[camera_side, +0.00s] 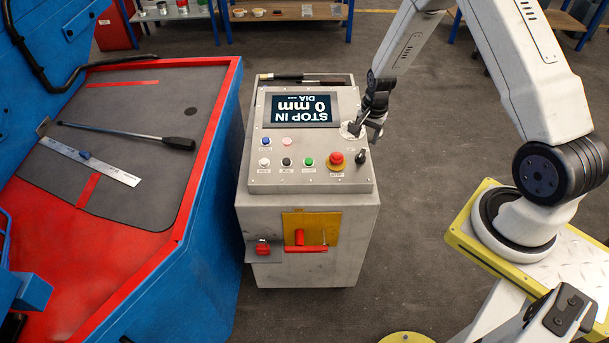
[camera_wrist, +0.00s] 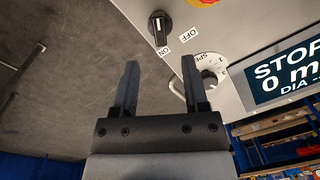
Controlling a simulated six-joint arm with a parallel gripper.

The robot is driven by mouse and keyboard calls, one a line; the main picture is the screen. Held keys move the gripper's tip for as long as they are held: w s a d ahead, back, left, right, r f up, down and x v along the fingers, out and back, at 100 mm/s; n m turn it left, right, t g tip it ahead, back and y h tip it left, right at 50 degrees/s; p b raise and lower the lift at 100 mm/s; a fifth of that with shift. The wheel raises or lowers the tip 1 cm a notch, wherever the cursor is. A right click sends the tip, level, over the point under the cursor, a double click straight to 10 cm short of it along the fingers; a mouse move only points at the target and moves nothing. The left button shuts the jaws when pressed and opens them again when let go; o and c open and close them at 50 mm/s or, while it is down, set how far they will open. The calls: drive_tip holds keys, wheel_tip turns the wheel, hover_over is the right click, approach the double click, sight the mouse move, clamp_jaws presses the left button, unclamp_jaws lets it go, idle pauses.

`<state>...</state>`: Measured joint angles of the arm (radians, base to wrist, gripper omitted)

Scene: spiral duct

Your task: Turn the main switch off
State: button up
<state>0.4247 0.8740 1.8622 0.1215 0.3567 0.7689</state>
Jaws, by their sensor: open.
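A black rotary switch (camera_wrist: 159,27) with ON and OFF labels is at the top of the wrist view. Its grip bar lines up roughly with the ON label. In the side view it is the black knob (camera_side: 361,157) at the panel's right edge, beside the red mushroom button. A red handle (camera_side: 300,241) on a yellow plate sits on the cabinet front. My gripper (camera_side: 369,130) is over the panel's right edge by the speed dial. In the wrist view my gripper (camera_wrist: 160,63) is open and empty, its fingertips short of the rotary switch.
The speed dial (camera_wrist: 208,78) is close to my right fingertip in the wrist view. The red mushroom button (camera_side: 336,158), small coloured buttons and a screen (camera_side: 301,108) share the panel. The blue and red machine (camera_side: 207,160) stands left.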

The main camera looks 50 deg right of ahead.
sight(362, 152)
drive_tip(key=shift+w+f, duration=0.2)
drive_tip(key=shift+f, duration=3.3)
clamp_jaws()
